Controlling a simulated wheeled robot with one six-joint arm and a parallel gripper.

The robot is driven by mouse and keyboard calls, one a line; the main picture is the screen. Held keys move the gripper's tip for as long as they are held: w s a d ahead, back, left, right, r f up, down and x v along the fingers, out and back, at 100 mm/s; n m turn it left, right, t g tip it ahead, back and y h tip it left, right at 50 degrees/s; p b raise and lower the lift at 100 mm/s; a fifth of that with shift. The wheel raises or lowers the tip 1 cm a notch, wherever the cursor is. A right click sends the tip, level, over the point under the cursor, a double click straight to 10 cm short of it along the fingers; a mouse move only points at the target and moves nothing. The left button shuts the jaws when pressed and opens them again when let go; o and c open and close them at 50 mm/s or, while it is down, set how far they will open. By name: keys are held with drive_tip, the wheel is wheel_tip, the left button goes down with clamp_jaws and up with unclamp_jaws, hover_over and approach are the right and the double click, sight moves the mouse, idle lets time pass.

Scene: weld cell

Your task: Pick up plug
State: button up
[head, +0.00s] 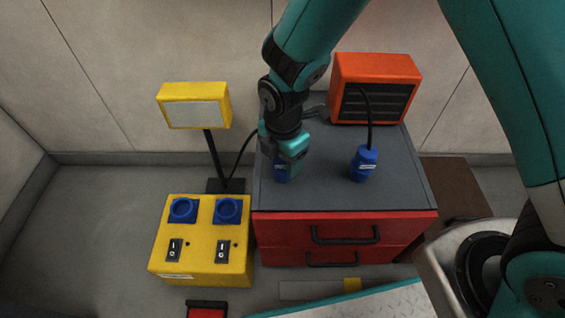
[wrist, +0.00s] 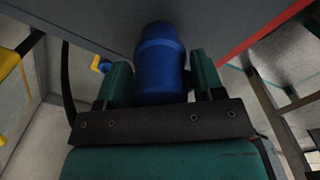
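Two blue plugs are on the grey cabinet top. One plug (head: 282,170) is at the left side, partly hidden by my gripper (head: 289,152). In the wrist view this plug (wrist: 161,65) lies between the two fingers of my gripper (wrist: 163,82), with a finger close along each side. Whether the fingers press on it or stand just clear cannot be told. The other plug (head: 364,164) stands upright further right, with a black cable running up from it to an orange heater (head: 376,88) at the back of the cabinet.
The red cabinet (head: 279,234) has a grey top (head: 324,190) and drawers with black handles. Left of it are a yellow box (head: 200,264) with two blue sockets and switches, and a yellow lamp (head: 194,105) on a black post. A wall stands behind.

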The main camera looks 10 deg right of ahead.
drive_tip(key=c, duration=0.7)
drive_tip(key=shift+c, duration=0.2)
